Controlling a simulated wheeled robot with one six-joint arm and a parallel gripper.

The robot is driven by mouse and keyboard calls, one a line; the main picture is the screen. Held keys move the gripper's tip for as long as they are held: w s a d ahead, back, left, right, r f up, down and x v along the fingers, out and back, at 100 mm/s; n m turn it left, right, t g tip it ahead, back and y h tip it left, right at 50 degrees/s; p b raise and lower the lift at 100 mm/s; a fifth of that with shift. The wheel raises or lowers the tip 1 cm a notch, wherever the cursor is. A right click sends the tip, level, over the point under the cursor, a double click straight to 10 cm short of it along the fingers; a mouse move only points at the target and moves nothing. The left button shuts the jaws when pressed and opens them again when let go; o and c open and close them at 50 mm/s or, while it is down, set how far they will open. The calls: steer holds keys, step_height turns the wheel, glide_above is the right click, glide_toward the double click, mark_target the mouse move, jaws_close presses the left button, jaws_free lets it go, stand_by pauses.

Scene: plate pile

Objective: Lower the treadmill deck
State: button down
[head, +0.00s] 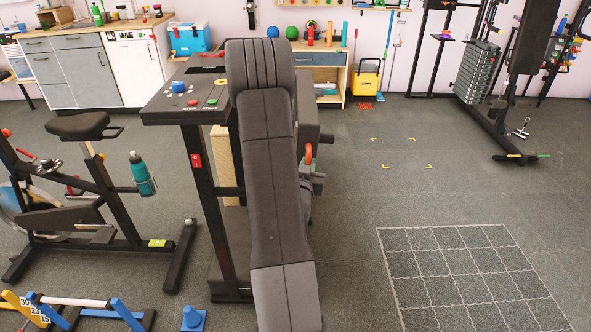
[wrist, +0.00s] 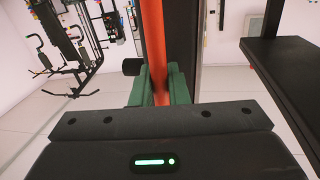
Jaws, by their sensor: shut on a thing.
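The treadmill stands left of centre in the head view, with its dark console (head: 180,92) on a black post (head: 205,200). My arm covers much of it, so the deck is mostly hidden; a beige panel (head: 222,150) beside the post may be part of it. A red-orange handle (head: 308,155) shows just right of my arm. In the wrist view the handle (wrist: 158,45) is an upright bar in front of a dark vertical part. My gripper (wrist: 160,88) has green fingers on both sides of the bar and is shut on it. It also shows partly in the head view (head: 306,170).
An exercise bike (head: 85,128) with a teal bottle (head: 142,172) stands left. The floor to the right is open, with a white grid (head: 465,270). A weight machine (head: 480,70) stands at back right.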

steer(key=d+f+m+b, duration=0.2)
steer(key=d+b, duration=0.4)
steer(key=d, duration=0.7)
steer(key=d+f+m+b, duration=0.1)
steer(key=d+f+b, duration=0.3)
steer(key=d, duration=0.9)
steer(key=shift+m+b, duration=0.4)
steer(key=shift+b, duration=0.55)
steer(key=shift+w, duration=0.1)
steer(key=c, duration=1.5)
jaws_free()
steer(key=shift+f, duration=0.1)
